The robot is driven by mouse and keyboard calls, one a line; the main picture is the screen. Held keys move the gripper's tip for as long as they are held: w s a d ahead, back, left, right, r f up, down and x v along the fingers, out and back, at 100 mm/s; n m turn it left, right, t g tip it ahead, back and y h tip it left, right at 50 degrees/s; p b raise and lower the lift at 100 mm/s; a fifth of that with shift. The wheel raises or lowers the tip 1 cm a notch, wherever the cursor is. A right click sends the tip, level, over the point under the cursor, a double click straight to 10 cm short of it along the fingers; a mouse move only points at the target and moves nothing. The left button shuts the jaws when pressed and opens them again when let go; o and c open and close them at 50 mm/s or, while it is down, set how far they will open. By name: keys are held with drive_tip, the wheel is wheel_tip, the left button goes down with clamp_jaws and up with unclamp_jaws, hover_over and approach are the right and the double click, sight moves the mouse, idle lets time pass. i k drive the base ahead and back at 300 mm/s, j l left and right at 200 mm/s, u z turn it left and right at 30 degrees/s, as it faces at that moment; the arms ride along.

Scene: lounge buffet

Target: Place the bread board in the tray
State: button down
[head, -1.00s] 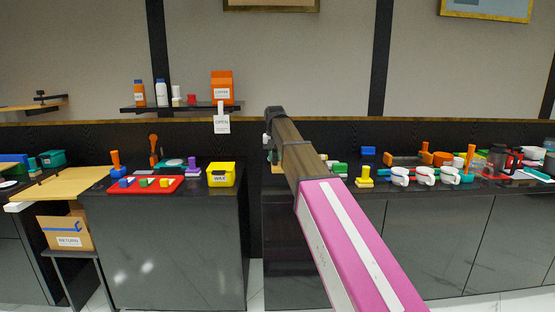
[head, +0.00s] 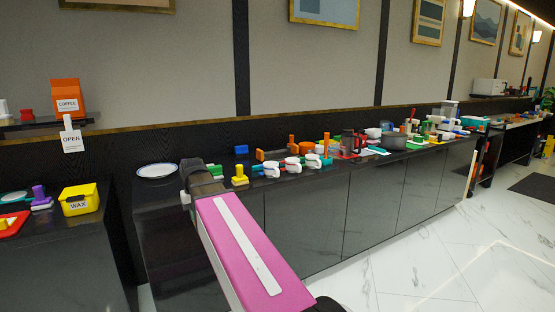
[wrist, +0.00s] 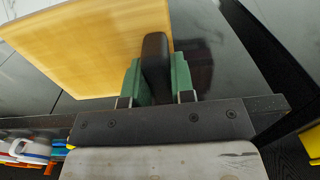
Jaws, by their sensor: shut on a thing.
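The bread board (wrist: 90,50) is a pale wooden slab with a dark handle (wrist: 155,62), seen in the wrist view. My gripper (wrist: 157,78) is shut on that handle, with a green finger on each side, and the slab extends up and left from it. In the head view my own arm hides the gripper and the board. A red tray (head: 14,223) shows partly at the left edge of the head view, on the left counter. I cannot tell whether it is the task's tray.
A yellow WAX tub (head: 80,200) stands on the left counter. A white plate (head: 157,170) lies on the long counter behind my arm. Several white cups (head: 292,165), a dark pot (head: 393,140) and other items crowd that counter. The marble floor (head: 400,250) at right is clear.

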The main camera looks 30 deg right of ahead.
sight(279, 157)
drive_tip(key=k+l, duration=0.1)
drive_tip(key=l, duration=0.3)
drive_tip(key=k+l, duration=0.15)
drive_tip(key=l, duration=0.3)
drive_tip(key=k+l, duration=0.1)
drive_tip(key=l, duration=0.3)
drive_tip(key=k+l, duration=0.1)
drive_tip(key=l, duration=0.35)
